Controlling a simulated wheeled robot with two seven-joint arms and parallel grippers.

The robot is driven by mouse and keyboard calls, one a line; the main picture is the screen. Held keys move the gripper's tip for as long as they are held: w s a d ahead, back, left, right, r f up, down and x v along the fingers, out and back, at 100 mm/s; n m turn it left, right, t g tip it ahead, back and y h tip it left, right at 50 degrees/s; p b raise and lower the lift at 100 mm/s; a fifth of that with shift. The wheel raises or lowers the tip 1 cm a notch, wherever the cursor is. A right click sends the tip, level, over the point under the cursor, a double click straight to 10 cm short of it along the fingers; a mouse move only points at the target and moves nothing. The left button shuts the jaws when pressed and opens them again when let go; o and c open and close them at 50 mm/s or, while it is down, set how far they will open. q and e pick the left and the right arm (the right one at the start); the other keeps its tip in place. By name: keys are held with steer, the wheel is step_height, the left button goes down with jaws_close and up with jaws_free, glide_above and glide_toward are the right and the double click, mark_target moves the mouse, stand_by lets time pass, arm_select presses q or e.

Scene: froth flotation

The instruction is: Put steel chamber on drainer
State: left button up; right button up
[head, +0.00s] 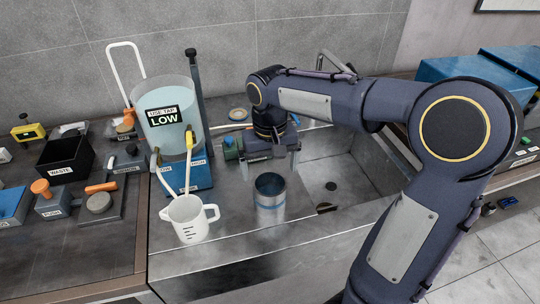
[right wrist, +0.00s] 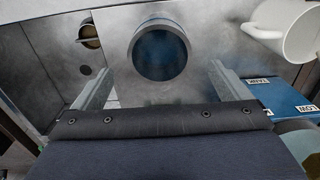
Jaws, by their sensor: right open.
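The steel chamber (head: 270,198) is an open-topped metal cylinder with a bluish band. It stands upright on the steel sink top, left of the basin. It also shows from above in the right wrist view (right wrist: 160,52). My right gripper (head: 270,168) is open and empty, pointing down just behind and above the chamber. In the right wrist view the chamber's round mouth lies just beyond and between the two spread fingers (right wrist: 160,72). I cannot single out a separate drainer from the steel top (head: 225,255). My left gripper is not in view.
A white jug (head: 188,219) stands close left of the chamber. A clear tank (head: 168,125) marked LOW stands on a blue base behind it. The sink basin (head: 345,180) is to the right. A black WASTE box (head: 65,158) is at far left. The steel top's front strip is clear.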

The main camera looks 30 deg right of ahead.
steer(key=s+r+t+y, duration=0.2)
steer(key=s+r, duration=0.1)
steer(key=s, duration=0.6)
steer(key=s+a+f+n+t+y, duration=0.1)
steer(key=s+a+f+t, duration=0.2)
steer(key=s, duration=0.6)
steer(key=shift+a+f+t+y, duration=0.3)
steer(key=shift+a+f+y, duration=0.1)
steer(key=shift+a+f, duration=0.25)
steer(key=shift+r, duration=0.1)
